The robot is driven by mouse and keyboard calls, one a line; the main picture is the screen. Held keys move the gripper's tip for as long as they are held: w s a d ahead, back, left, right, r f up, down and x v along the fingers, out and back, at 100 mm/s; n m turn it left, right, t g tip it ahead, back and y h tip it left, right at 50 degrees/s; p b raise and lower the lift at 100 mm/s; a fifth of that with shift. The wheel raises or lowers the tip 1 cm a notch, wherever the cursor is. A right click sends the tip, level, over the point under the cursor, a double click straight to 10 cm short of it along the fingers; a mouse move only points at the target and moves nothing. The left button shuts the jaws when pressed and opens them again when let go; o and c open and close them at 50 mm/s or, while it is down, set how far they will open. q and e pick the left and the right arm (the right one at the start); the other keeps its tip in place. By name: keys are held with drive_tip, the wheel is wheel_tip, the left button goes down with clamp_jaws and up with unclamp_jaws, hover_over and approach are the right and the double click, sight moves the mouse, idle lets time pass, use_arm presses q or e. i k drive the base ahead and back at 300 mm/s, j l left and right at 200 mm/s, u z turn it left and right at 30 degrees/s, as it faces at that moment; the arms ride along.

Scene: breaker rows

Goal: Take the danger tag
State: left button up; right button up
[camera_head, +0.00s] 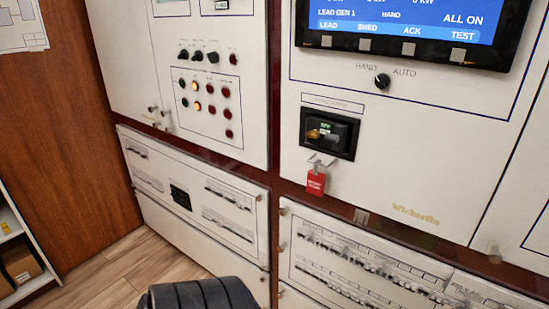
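The red danger tag (316,182) hangs from a metal hook or hasp (321,162) just under the black breaker recess (329,133) on the white cabinet front. The recess holds an amber part and a small green label. The tag hangs upright against the panel and nothing covers it. Neither of my grippers shows in the head view. A black ribbed shape (199,294) at the bottom centre may be part of my own body; I cannot tell.
A blue display (405,20) and a HAND/AUTO knob (382,81) sit above the recess. Lower panels with breaker rows (365,262) are below. A control panel with knobs and lamps (207,85) is left. A shelf (18,250) stands far left; wood floor (150,262) is clear.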

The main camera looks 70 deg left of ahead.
sight(316, 180)
drive_tip(key=u, duration=1.8)
drive_tip(key=i+j+z, duration=0.1)
drive_tip(key=j, duration=0.25)
drive_tip(key=i+j+z, duration=0.1)
drive_tip(key=j, duration=0.25)
drive_tip(key=i+j+z, duration=0.1)
drive_tip(key=j, duration=0.3)
drive_tip(key=i+j+z, duration=0.1)
drive_tip(key=j, duration=0.25)
drive_tip(key=i+j+z, duration=0.1)
drive_tip(key=j, duration=0.3)
drive_tip(key=i, duration=0.1)
